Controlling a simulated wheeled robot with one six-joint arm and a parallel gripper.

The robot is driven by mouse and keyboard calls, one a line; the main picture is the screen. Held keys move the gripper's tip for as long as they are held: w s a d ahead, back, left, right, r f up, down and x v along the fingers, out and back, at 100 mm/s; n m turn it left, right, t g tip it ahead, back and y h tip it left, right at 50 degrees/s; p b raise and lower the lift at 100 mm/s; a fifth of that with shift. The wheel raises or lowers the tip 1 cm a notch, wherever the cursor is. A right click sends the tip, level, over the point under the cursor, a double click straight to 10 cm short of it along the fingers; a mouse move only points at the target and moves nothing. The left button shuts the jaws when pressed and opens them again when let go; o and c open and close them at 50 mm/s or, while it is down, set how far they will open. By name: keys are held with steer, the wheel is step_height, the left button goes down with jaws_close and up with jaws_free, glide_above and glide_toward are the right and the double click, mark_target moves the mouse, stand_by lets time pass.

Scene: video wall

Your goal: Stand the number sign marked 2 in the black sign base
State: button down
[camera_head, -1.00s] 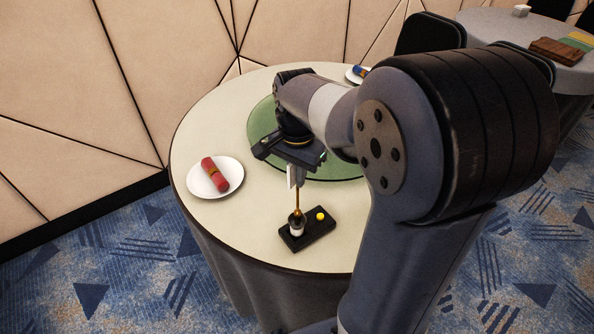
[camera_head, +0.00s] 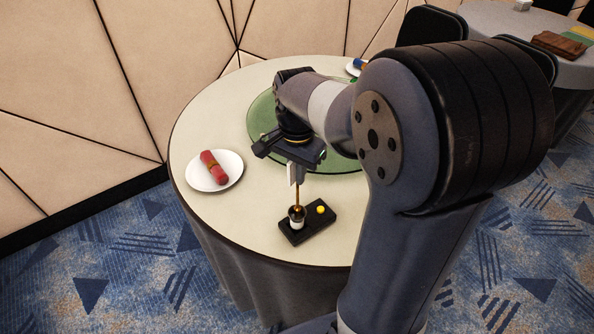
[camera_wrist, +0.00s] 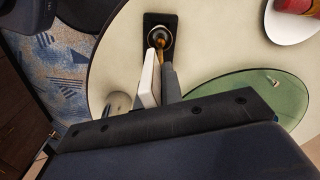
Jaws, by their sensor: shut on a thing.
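The number sign (camera_head: 293,174) shows as a pale plate edge-on above a thin brass stem; its number is not visible. My gripper (camera_head: 298,162) is shut on its upper part and holds it upright above the table. The wrist view shows the stem (camera_wrist: 159,39) running from my gripper (camera_wrist: 160,75) to the cup on the base (camera_wrist: 150,18).
A white plate (camera_head: 230,174) with a rolled red napkin (camera_head: 214,167) lies left of the base. A green glass disc (camera_head: 262,112) covers the table's middle, behind my gripper. A second plate (camera_head: 351,68) is at the back. The cream tabletop (camera_head: 245,215) is clear around the base.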

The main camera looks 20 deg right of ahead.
steer(key=shift+f, duration=0.15)
steer(key=shift+f+b, duration=1.45)
steer(key=shift+f, duration=0.6)
steer(key=c, duration=1.5)
jaws_free()
step_height(320, 180, up, 11)
steer(key=shift+f+p, duration=0.1)
steer(key=shift+p, duration=0.4)
steer(key=shift+f, duration=0.1)
